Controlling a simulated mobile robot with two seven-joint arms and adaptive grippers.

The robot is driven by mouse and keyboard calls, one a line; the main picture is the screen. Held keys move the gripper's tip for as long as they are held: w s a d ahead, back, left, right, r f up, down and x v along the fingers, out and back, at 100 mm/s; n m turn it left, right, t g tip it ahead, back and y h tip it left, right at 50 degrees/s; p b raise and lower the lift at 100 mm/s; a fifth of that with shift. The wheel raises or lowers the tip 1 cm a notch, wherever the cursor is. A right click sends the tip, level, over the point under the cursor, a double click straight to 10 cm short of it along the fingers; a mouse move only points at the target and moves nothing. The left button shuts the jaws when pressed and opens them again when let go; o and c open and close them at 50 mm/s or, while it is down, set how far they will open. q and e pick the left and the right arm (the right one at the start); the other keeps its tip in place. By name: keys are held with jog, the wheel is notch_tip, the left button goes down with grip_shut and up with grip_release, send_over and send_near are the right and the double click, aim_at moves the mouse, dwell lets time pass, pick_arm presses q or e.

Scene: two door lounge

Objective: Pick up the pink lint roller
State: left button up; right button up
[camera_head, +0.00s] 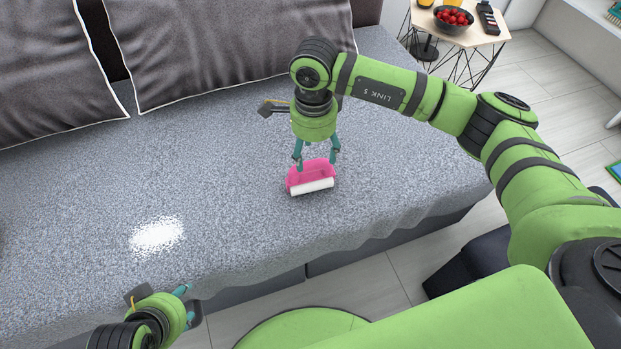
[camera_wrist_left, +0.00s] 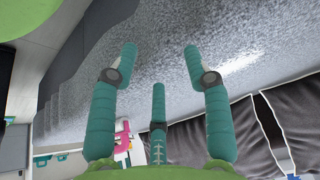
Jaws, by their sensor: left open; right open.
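The pink lint roller (camera_head: 311,177) lies on the grey speckled sofa seat, with its white roll along the near side. My right gripper (camera_head: 316,161) points down at it, open, with its teal fingers at the roller's far side and ends. I cannot tell whether the fingers touch it. My left gripper (camera_head: 186,304) is open and empty at the sofa's front edge, lower left, well apart from the roller. In the left wrist view its fingers (camera_wrist_left: 160,64) are spread with nothing between them. A small pink and white shape there, likely the roller (camera_wrist_left: 122,138), is partly hidden.
Dark grey cushions (camera_head: 225,45) with white piping line the sofa's back. A side table (camera_head: 425,18) with a bowl of red fruit (camera_head: 453,19) and a remote (camera_head: 488,18) stands beyond the sofa's far right end.

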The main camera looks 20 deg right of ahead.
aim_at(311, 165)
pick_arm(q)
jog(key=w+r+t, duration=0.1)
jog(key=w, duration=0.1)
jog(key=w+d+r+t, duration=0.1)
jog(key=w+d+r+t+b, duration=0.1)
jog(key=w, duration=0.1)
jog(key=shift+w+d+r+t+h, duration=0.1)
jog(key=shift+w+t+h, duration=0.2)
jog(key=shift+w+h, duration=0.1)
pick_arm(e)
jog(key=f, duration=0.4)
jog(key=shift+a+f, duration=0.2)
jog(key=shift+f, duration=0.15)
pick_arm(q)
jog(key=shift+w+d+r, duration=0.15)
jog(key=shift+w+r, duration=0.1)
jog(key=shift+r, duration=0.05)
pick_arm(e)
jog(key=shift+s+f, duration=0.1)
jog(key=shift+f, duration=0.1)
grip_shut()
